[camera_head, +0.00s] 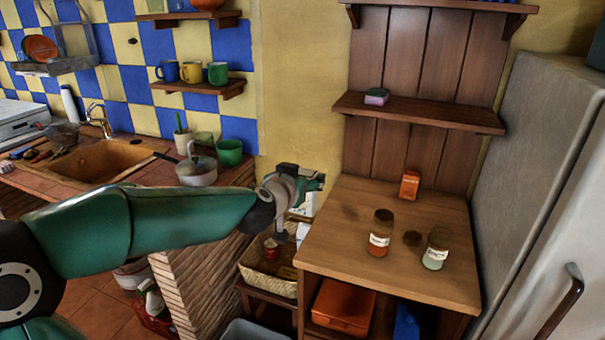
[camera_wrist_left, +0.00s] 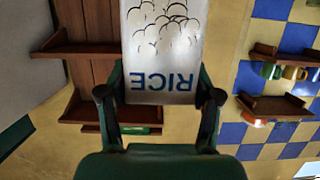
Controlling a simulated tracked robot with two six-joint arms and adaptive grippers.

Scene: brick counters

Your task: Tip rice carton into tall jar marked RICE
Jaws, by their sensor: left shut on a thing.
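My left gripper (camera_head: 312,184) is shut on a white rice carton (camera_head: 303,207), beside the left edge of the wooden counter. In the left wrist view the carton (camera_wrist_left: 165,45) fills the space between the fingers (camera_wrist_left: 163,100); its blue RICE lettering is upside down in the picture, as are the shelves, so it looks about upright. Two jars stand on the counter: one with red-orange contents (camera_head: 379,240) and one with pale contents (camera_head: 435,256). Their labels are too small to read, so I cannot tell which is marked RICE. My right gripper is out of view.
A round brown lid (camera_head: 412,238) lies between the jars. An orange box (camera_head: 410,184) stands behind them on the wooden counter (camera_head: 340,245). A wicker basket (camera_head: 266,284) sits lower left of it. A fridge (camera_head: 535,190) bounds the right. The counter's left part is clear.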

